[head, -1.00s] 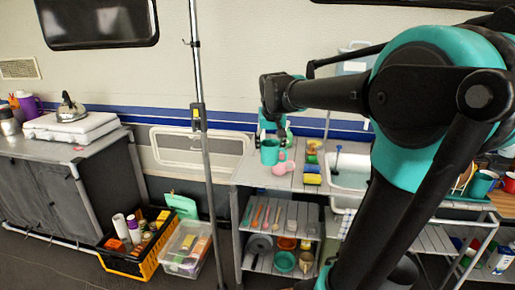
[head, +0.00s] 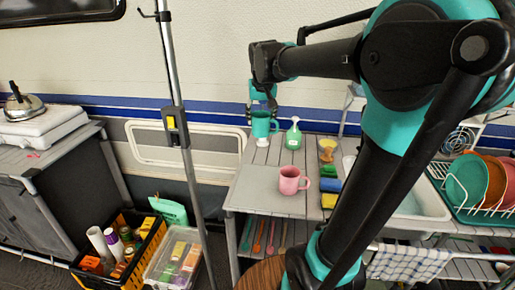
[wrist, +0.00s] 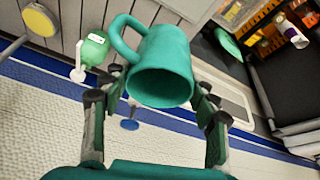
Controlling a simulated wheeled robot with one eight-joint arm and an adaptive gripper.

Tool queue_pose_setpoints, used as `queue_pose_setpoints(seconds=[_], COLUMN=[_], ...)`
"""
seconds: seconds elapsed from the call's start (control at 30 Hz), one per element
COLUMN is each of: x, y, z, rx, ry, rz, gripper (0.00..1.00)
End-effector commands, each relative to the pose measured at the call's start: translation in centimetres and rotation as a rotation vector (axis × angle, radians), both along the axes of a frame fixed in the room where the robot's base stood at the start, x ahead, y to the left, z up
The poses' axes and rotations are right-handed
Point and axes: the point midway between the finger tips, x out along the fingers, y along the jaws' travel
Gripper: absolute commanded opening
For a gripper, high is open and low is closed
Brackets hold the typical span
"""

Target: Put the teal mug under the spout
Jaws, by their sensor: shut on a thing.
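The teal mug (head: 261,127) is upright in my gripper (head: 262,102), raised above the far left part of the slatted counter (head: 262,200). Its handle points right in the head view. In the wrist view the teal mug (wrist: 165,60) sits between the fingers of my gripper (wrist: 155,104), its open mouth toward the camera and its handle to the left. I cannot make out the spout in either view; my arm hides part of the area at the back right.
A pink mug (head: 289,181) stands on the counter. A green spray bottle (head: 293,135) and a yellow cup-like thing (head: 327,147) stand at the back. Several sponges (head: 330,186) lie right of the pink mug. A pole (head: 178,120) stands at left, a dish rack (head: 480,190) at right.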

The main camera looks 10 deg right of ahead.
Motion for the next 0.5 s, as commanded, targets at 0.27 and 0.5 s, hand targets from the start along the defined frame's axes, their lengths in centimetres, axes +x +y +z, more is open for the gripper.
queue_pose_setpoints(seconds=[0.27, 0.5], x=[0.0, 0.0], y=[0.0, 0.0], z=[-5.4, -10.7], rx=[0.000, 0.000], ry=[0.000, 0.000], rz=[0.000, 0.000], gripper=[0.30, 0.30])
